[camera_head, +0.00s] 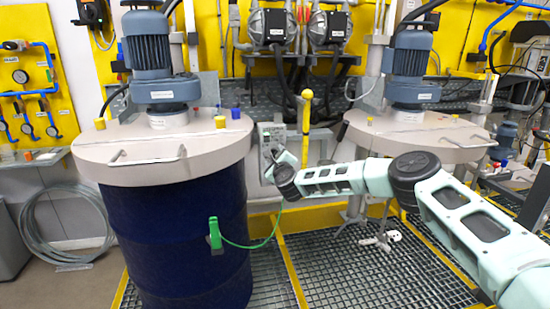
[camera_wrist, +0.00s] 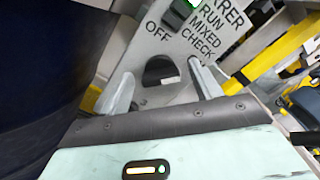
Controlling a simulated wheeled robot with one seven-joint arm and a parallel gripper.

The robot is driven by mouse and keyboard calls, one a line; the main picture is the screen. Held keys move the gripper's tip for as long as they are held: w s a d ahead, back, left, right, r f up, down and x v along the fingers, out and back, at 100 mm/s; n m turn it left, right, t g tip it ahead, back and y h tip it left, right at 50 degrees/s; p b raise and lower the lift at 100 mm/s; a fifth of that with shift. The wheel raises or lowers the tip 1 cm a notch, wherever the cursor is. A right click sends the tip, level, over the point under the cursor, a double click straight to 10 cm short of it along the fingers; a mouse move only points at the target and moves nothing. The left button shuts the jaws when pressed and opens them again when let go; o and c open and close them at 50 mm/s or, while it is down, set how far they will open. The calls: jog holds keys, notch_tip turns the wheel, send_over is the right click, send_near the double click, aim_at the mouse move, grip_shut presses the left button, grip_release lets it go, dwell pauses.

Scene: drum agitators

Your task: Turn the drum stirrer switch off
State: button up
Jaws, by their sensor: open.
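The switch is a black rotary knob (camera_wrist: 160,71) on a grey label panel (camera_wrist: 143,40). The word OFF is printed just above the knob in the wrist view, with RUN, MIXED and CHECK up and to the right. My gripper (camera_wrist: 162,68) is open, with one finger on each side of the knob. I cannot tell whether the fingers touch it, or which mark the knob points to. In the head view, the grey control box (camera_head: 266,132) stands between the two drums, and my arm reaches it from the right. The knob is hidden there.
A dark blue drum (camera_head: 175,240) with a beige lid and motor (camera_head: 150,55) stands left of the box. A green clamp (camera_head: 214,234) with a green cable hangs on it. A yellow-topped post (camera_head: 306,120) rises beside my arm. A second stirrer motor (camera_head: 411,62) stands right.

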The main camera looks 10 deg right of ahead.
jog(key=c, duration=1)
jog(key=shift+f+n+b, duration=0.1)
jog(key=shift+n+b, duration=0.2)
jog(key=shift+b, duration=0.15)
jog(key=n+b, duration=0.2)
jog(key=shift+f+n+b, duration=0.1)
jog(key=shift+n+b, duration=0.3)
jog(key=n+b, duration=0.3)
jog(key=n, duration=0.1)
jog(key=shift+n+b, duration=0.3)
jog(key=n+b, duration=0.2)
jog(key=n, duration=0.2)
jog(key=shift+b, duration=0.35)
jog(key=shift+n+b, duration=0.85)
jog(key=shift+n, duration=1.15)
